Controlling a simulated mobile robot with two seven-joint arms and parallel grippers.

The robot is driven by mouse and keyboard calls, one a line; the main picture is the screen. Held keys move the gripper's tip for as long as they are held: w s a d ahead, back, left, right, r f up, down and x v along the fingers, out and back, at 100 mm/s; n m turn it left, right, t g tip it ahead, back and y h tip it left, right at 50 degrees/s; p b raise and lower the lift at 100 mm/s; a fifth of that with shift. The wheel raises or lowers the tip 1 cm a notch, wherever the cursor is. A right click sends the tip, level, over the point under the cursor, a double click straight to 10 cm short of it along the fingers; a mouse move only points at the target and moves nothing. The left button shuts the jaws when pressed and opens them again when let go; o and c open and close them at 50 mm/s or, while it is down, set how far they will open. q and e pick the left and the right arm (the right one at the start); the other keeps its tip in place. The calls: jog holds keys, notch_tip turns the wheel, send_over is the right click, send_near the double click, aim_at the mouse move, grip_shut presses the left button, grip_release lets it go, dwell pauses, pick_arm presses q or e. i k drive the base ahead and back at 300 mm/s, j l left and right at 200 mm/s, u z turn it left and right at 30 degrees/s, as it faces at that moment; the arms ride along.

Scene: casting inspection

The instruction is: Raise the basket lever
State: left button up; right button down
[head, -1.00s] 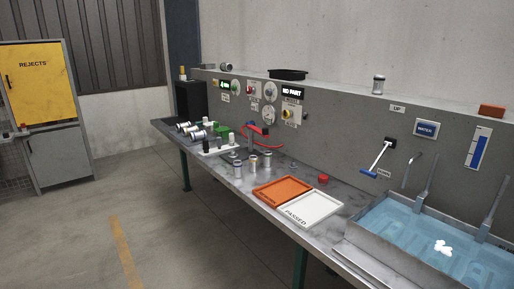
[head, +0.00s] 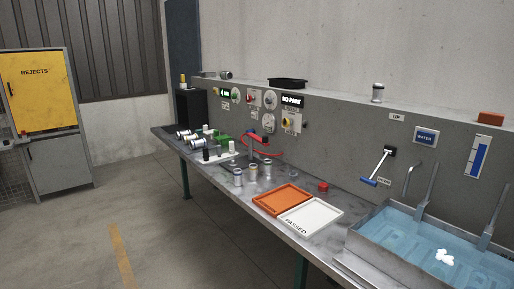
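The basket lever (head: 381,163) is on the grey back panel, between a label reading UP above and a lower label near its handle. Its white arm slants down and left from a black pivot, and its blue handle (head: 369,181) is at the low end, by the lower label. The water tank (head: 366,236) is to the right of the lever, with blue water and grey upright bars in it. Neither of my grippers shows in the head view.
An orange tray (head: 282,198) and a white PASSED tray (head: 311,216) lie on the bench left of the tank. A red button (head: 323,187) is behind them. Several metal castings stand farther left. The floor (head: 170,230) before the bench is clear.

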aim_at(378, 167)
jog(key=z, duration=1.1)
